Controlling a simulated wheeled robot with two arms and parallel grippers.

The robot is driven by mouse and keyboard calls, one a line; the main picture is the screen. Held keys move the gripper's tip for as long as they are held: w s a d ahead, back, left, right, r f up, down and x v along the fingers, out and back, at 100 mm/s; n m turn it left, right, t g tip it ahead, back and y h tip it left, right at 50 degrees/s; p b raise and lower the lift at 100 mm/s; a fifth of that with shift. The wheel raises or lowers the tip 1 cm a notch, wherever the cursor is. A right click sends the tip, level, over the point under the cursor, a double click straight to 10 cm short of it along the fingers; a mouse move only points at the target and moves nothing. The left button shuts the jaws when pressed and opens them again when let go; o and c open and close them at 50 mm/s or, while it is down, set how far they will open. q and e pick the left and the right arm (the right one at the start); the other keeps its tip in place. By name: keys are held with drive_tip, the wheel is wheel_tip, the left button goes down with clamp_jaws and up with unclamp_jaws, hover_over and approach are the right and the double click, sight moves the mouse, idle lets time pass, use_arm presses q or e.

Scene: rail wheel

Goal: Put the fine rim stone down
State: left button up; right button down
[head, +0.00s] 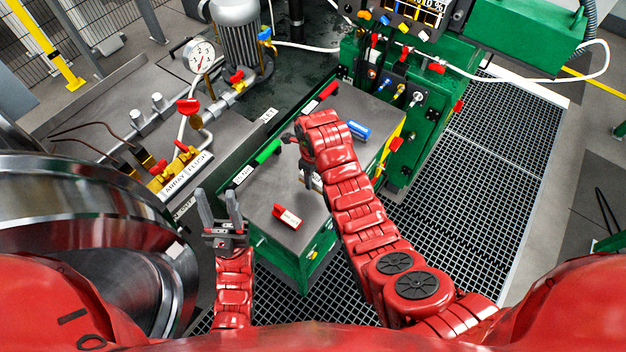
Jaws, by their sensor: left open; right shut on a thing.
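My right gripper (310,178) reaches down over the grey-topped green cabinet (327,185), below the bent end of my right arm. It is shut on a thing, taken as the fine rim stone. My arm and wrist hide most of the grip, so the stone's shape and colour cannot be made out. Whether it touches the cabinet top cannot be told. My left gripper (219,208) is open and empty, fingers pointing up the picture, just left of the cabinet's front corner.
A red block with a white label (287,217) and a blue block (359,130) lie on the cabinet top. Green (268,151) and red (329,90) strips line its left edge. A shiny rail wheel (80,215) stands at left. Bare top shows around the red block.

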drive_tip(key=shift+w+a+p, duration=0.1)
drive_tip(key=shift+w+p, duration=0.2)
drive_tip(key=shift+w, duration=0.1)
wheel_tip(320, 180, down, 3)
drive_tip(key=shift+r+p, duration=0.1)
drive_tip(key=shift+p, duration=0.9)
drive_tip(key=shift+f, duration=0.25)
drive_tip(key=shift+f, duration=0.25)
drive_tip(key=shift+c, duration=2.2)
unclamp_jaws()
drive_tip(key=shift+r, duration=0.1)
